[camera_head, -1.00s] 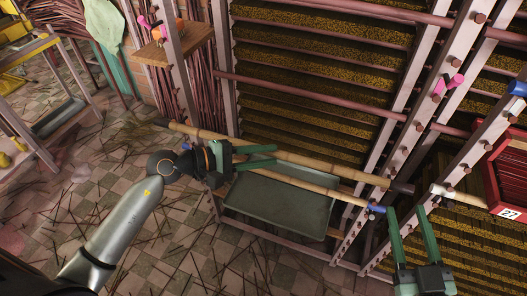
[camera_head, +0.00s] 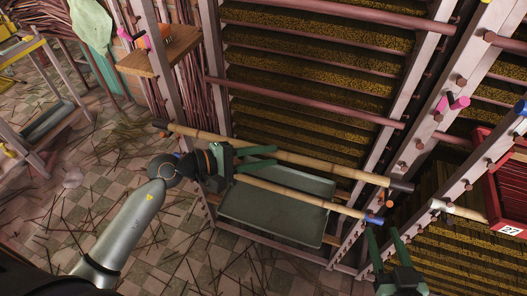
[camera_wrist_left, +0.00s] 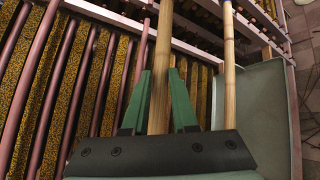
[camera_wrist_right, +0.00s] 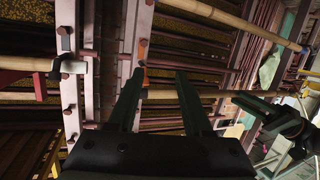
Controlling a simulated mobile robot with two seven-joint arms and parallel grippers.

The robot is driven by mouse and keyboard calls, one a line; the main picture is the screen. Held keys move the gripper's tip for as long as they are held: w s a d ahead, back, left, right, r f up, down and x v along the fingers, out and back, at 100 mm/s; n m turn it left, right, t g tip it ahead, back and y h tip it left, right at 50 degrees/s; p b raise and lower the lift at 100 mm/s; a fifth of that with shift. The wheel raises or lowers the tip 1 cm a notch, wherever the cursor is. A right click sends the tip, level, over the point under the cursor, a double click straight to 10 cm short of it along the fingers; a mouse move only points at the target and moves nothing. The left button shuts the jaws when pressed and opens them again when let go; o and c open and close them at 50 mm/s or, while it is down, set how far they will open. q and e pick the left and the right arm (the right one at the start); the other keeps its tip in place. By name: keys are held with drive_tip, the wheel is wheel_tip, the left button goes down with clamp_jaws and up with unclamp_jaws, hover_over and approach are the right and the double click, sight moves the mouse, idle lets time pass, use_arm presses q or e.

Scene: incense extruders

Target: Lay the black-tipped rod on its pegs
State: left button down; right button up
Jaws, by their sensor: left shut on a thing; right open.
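The black-tipped rod (camera_head: 320,165) is a long bamboo pole slanting down to the right across the head view. Its black tip (camera_head: 402,186) is in front of the rack's right upright. My left gripper (camera_head: 276,156) is shut on it around mid-length; the held pole (camera_wrist_left: 160,80) runs between its fingers in the left wrist view. Pink pegs (camera_head: 455,102) and an orange peg (camera_head: 390,204) show on the right-hand uprights. I cannot tell which pegs belong to this rod. My right gripper (camera_head: 384,232) is open and empty, below the black tip and near the blue-tipped rod's end.
A blue-tipped bamboo rod (camera_head: 300,197) runs below the held rod, over a green tray (camera_head: 265,228). A white-ended rod (camera_head: 460,210) and a red crate (camera_head: 508,195) are at right. A wooden shelf (camera_head: 165,57) juts out at upper left. Straw-littered floor lies at lower left.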

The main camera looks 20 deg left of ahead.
use_arm(q)
drive_tip(key=shift+w, duration=0.15)
drive_tip(key=shift+w+f, duration=0.2)
drive_tip(key=shift+s, duration=0.1)
drive_tip(key=shift+f+b, duration=1.2)
drive_tip(key=shift+b, duration=0.45)
drive_tip(key=c, duration=0.6)
unclamp_jaws()
use_arm(e)
wheel_tip(320, 180, up, 17)
drive_tip(key=n+t+y, duration=0.4)
drive_tip(key=t, duration=0.2)
drive_tip(key=shift+s+a+t+y, duration=0.25)
drive_tip(key=shift+s+t+y, duration=0.05)
drive_tip(key=shift+s+y, duration=0.15)
use_arm(q)
drive_tip(key=shift+o, duration=0.2)
use_arm(e)
drive_tip(key=shift+h, duration=0.25)
use_arm(q)
drive_tip(key=shift+o, duration=1.3)
